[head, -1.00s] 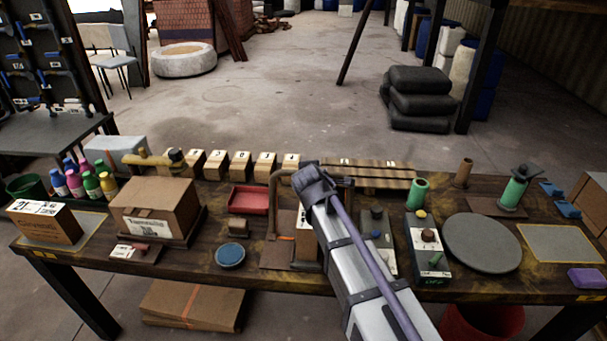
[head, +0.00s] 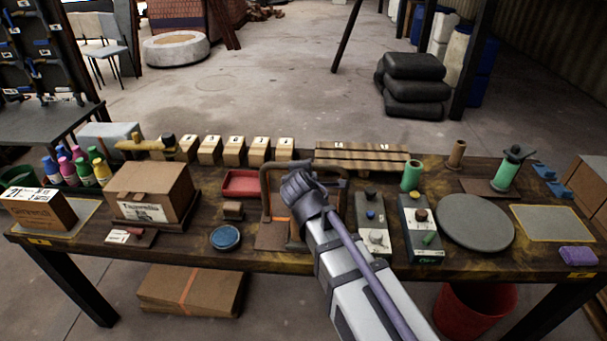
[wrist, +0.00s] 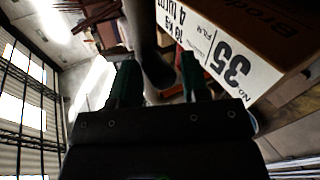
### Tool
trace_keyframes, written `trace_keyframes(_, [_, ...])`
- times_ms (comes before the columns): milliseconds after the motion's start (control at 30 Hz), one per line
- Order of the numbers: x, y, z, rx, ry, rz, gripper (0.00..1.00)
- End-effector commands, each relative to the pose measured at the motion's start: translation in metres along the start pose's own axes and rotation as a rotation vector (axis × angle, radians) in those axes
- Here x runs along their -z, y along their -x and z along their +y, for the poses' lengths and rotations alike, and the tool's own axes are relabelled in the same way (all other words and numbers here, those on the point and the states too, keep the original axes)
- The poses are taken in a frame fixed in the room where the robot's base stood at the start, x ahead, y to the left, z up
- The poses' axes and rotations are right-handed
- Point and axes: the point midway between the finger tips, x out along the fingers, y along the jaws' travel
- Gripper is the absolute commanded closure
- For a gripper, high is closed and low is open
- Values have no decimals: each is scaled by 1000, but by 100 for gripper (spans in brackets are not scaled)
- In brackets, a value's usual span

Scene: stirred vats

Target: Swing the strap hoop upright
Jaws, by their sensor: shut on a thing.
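The strap hoop (head: 265,190) is a brown bent bar on a brown base plate (head: 270,238) at the middle of the bench. It looks about upright, its top bar behind my gripper (head: 298,190). Its right side is partly covered by my arm. In the wrist view, the green-tipped fingers of my gripper (wrist: 160,78) stand either side of a dark bar (wrist: 150,50), which looks like part of the hoop. The contact itself is hard to see.
Control boxes with knobs (head: 372,225) stand right of my arm, then a grey round plate (head: 475,222). Left are a red tray (head: 243,183), a blue disc (head: 225,238) and a cardboard box (head: 150,190). Several numbered blocks (head: 235,150) line the back edge.

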Motion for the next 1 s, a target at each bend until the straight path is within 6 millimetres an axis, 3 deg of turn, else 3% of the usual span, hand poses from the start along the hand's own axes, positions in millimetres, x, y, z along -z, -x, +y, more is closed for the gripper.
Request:
trace_keyframes(100, [-1, -1, -6, 16, -7, -5, 100])
trace_keyframes(133, [-1, -1, -6, 16, -7, -5, 57])
trace_keyframes(200, [0, -1, -6, 15, -6, -5, 50])
trace_keyframes(667, [-1, 4, -2, 12, -3, -5, 49])
trace_keyframes(1000, [-13, 70, 2, 12, -11, -21, 49])
